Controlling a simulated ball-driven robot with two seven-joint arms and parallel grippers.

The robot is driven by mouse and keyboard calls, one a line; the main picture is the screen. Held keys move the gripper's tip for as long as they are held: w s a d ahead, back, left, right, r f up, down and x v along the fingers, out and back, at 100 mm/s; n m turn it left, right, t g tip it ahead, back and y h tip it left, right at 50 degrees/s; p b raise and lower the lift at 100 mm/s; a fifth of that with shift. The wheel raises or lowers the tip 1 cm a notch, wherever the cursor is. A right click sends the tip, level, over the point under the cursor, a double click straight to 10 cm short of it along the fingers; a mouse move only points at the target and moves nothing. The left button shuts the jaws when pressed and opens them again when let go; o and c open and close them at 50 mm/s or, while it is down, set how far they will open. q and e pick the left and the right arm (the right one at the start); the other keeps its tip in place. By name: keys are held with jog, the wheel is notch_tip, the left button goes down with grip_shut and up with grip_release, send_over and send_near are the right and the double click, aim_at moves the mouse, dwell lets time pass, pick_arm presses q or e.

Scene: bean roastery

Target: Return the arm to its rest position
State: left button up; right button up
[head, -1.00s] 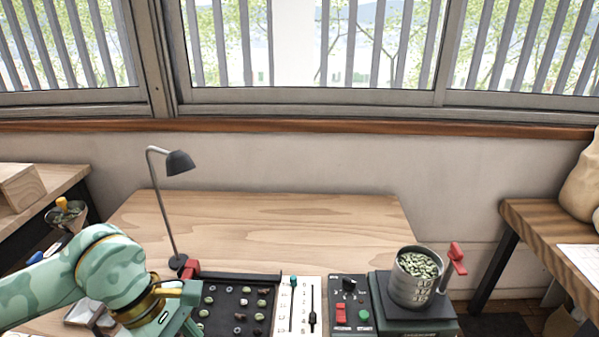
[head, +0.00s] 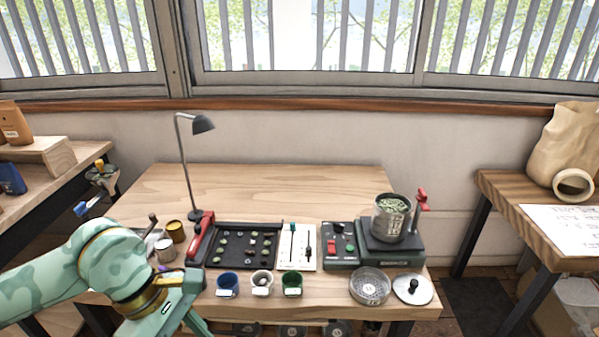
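My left arm comes in from the left in the head view, green with gold bands. Its gripper (head: 192,322) points down at the front left edge of the wooden table (head: 270,190). The lower edge of the picture cuts into it, and I cannot tell whether its fingers are open or shut. No held thing shows at it. My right arm and gripper are not in view.
A black bean tray (head: 243,262), a slider panel (head: 297,247), a switch box (head: 341,257) and a scale (head: 392,254) with a bean-filled metal cup (head: 391,219) stand in a row. Small cups, such as a blue one (head: 228,284), line the front. A lamp (head: 187,165) stands behind. The table's back is clear.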

pick_arm(q)
jog(key=w+d+f+n+t+h, duration=0.25)
jog(key=w+d+n+h, duration=0.2)
jog(key=n, duration=0.25)
jog(key=w+d+f+n+t+h, duration=0.1)
jog(key=w+d+f+n+h, duration=0.4)
jog(key=n, duration=0.3)
jog(key=a+f+n+t+y, duration=0.4)
jog(key=a+f+n+t, duration=0.15)
jog(key=f+n, duration=0.6)
jog(key=a+f+n+t+y, duration=0.35)
jog(key=a+f+n, duration=0.35)
jog(key=f+n, duration=0.45)
jog(key=s+a+f+n+g+y, duration=0.2)
jog(key=s+a+f+n, duration=0.15)
jog(key=s+f, duration=0.5)
jog(key=s+a+f+n+g+y, duration=0.25)
jog(key=s+f+n, duration=0.25)
jog(key=s+f, duration=0.3)
jog(key=s+f+n+g+y, duration=0.1)
jog(key=s+f+n+g, duration=0.2)
jog(key=s, duration=1.2)
jog(key=s+f+n+g+y, duration=0.1)
jog(key=s+f+n+g, duration=0.1)
jog(key=s, duration=1.3)
jog(key=shift+f+n+g, duration=0.4)
jog(key=shift+n+g, duration=0.45)
jog(key=shift+g, duration=0.05)
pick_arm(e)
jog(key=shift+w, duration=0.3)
